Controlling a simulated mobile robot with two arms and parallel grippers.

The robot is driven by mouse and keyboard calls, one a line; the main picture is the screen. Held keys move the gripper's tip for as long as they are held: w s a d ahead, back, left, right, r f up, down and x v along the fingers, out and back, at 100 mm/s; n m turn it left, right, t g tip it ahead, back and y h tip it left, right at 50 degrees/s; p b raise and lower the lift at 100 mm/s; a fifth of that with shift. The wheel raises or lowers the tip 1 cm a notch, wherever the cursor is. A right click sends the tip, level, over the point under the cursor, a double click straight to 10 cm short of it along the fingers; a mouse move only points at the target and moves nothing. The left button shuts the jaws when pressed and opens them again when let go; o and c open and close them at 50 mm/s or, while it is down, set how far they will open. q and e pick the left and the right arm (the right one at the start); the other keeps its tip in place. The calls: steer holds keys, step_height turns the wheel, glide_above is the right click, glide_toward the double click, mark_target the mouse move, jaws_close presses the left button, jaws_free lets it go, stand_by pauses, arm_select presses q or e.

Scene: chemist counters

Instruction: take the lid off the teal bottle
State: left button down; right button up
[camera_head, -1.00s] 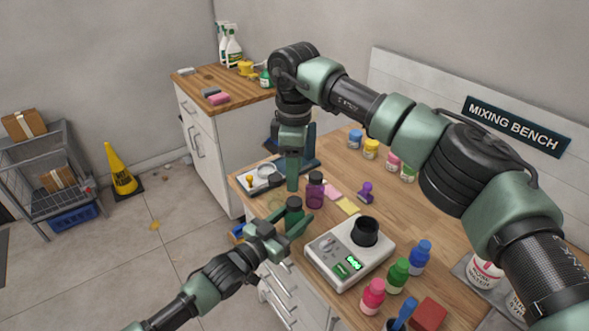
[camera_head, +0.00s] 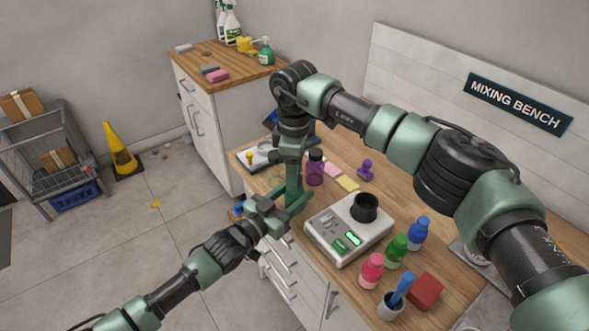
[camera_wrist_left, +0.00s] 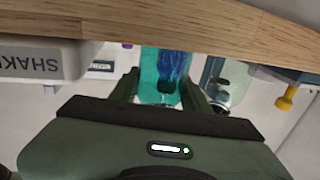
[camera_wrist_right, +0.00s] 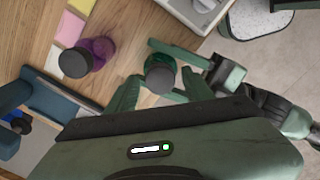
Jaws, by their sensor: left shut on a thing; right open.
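The teal bottle (camera_wrist_left: 153,72) is see-through and stands between the fingers of my left gripper (camera_head: 284,210), which is shut on it. In the right wrist view its round dark lid (camera_wrist_right: 160,79) is seen from above, still on the bottle, with a teal rim around it. My right gripper (camera_head: 292,192) points down over the bottle. Its open fingers (camera_wrist_right: 160,88) lie on either side of the lid, with visible gaps to it. In the head view the right gripper hides most of the bottle. I cannot tell how high the bottle is above the counter.
A purple bottle (camera_head: 315,168) stands close by on the wooden counter. Sticky notes (camera_head: 347,183) lie behind. Open floor is at left.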

jaws_close()
steer(key=n, duration=0.8)
steer(key=shift+n, duration=0.3)
steer(key=n, duration=0.8)
steer(key=shift+r, duration=0.1)
steer(key=n, duration=0.4)
steer(key=shift+n, duration=0.3)
steer(key=n, duration=1.8)
steer(key=shift+n, duration=0.3)
steer(key=n, duration=0.8)
steer(key=shift+r, duration=0.1)
steer(key=n, duration=0.6)
